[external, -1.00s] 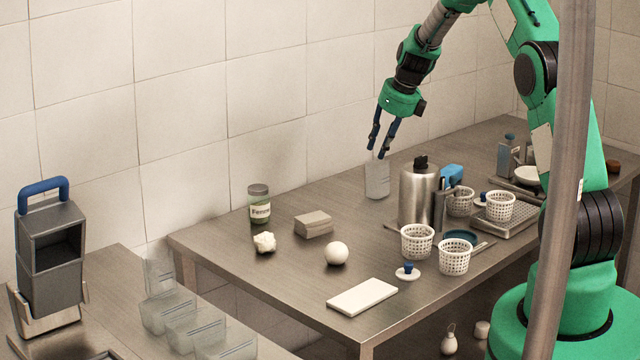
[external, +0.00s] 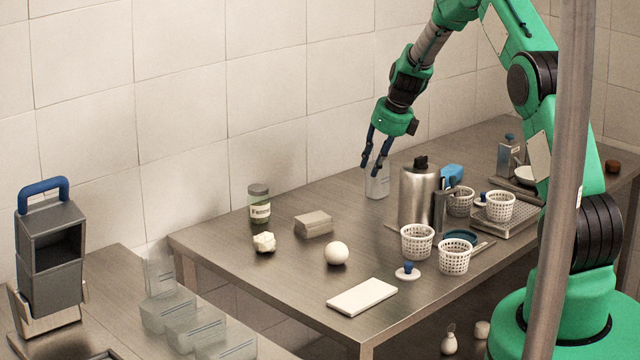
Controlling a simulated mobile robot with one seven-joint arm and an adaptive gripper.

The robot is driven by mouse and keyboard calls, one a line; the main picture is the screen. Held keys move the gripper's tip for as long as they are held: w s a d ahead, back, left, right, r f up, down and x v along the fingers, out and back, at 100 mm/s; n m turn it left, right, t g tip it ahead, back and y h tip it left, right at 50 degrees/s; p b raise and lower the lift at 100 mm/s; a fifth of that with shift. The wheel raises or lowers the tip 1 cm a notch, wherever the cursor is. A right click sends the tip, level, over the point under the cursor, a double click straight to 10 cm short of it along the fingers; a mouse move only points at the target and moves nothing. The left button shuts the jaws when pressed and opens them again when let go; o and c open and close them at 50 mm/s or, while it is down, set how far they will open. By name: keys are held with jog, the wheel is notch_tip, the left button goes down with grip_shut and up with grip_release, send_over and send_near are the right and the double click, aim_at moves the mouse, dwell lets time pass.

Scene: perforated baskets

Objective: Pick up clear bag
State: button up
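The clear bag (external: 377,184) stands upright on the metal table, near its back edge by the tiled wall. It is see-through and pale. My gripper (external: 370,169) is open, with its blue fingers pointing down at the bag's upper part. The fingertips overlap the bag's top and left side in the picture. I cannot tell whether they touch it or are in front of or behind it. Nothing shows between the fingers as held.
A steel canister (external: 416,195) stands right of the bag, near white perforated baskets (external: 417,241). A labelled jar (external: 259,204), a grey block (external: 314,223), a white ball (external: 336,253) and a white slab (external: 362,297) lie left and in front. Table between jar and bag is clear.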

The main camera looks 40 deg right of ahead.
aim_at(369, 178)
jog(key=shift+b+x, duration=0.4)
jog(key=shift+x, duration=1.6)
jog(key=shift+s, duration=0.1)
grip_shut()
